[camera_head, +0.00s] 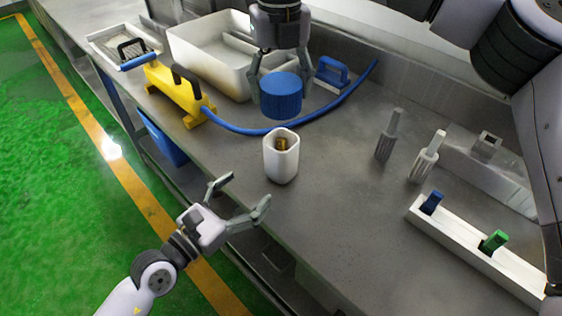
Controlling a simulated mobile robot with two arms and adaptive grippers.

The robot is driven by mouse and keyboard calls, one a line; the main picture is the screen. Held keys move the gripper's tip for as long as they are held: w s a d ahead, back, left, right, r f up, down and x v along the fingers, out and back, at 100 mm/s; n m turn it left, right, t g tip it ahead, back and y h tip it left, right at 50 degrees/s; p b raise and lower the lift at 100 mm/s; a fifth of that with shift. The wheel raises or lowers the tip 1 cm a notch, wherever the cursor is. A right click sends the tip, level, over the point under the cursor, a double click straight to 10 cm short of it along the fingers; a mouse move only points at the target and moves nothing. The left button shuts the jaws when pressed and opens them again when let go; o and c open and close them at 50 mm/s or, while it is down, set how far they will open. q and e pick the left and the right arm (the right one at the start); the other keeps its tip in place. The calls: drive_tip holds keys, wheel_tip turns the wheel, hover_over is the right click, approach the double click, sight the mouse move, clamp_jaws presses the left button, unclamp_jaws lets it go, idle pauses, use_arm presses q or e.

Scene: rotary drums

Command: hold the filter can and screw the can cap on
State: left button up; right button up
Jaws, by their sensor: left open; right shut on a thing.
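The filter can (282,164) is a white, rounded upright container on the steel counter. Its top is open and a small brass-coloured part shows inside. The can cap (281,97) is blue and ribbed. My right gripper (281,88) comes down from the top and is shut on the cap, holding it above and apart from the can. My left gripper (241,196) is open and empty, at the counter's front edge, to the lower left of the can and not touching it.
A yellow device (176,90) with a blue hose (330,113) lies behind left, near a white basin (210,55). Two grey posts (387,140) stand right. A white rack (470,250) holds a blue and a green piece.

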sight(273, 167)
use_arm(q)
drive_tip(key=shift+w, duration=0.1)
drive_tip(key=x, duration=1.2)
drive_tip(key=shift+c, duration=0.5)
drive_tip(key=c, duration=1.7)
use_arm(e)
drive_tip(key=shift+f, duration=2.45)
drive_tip(key=shift+f, duration=0.9)
drive_tip(key=shift+f, duration=0.55)
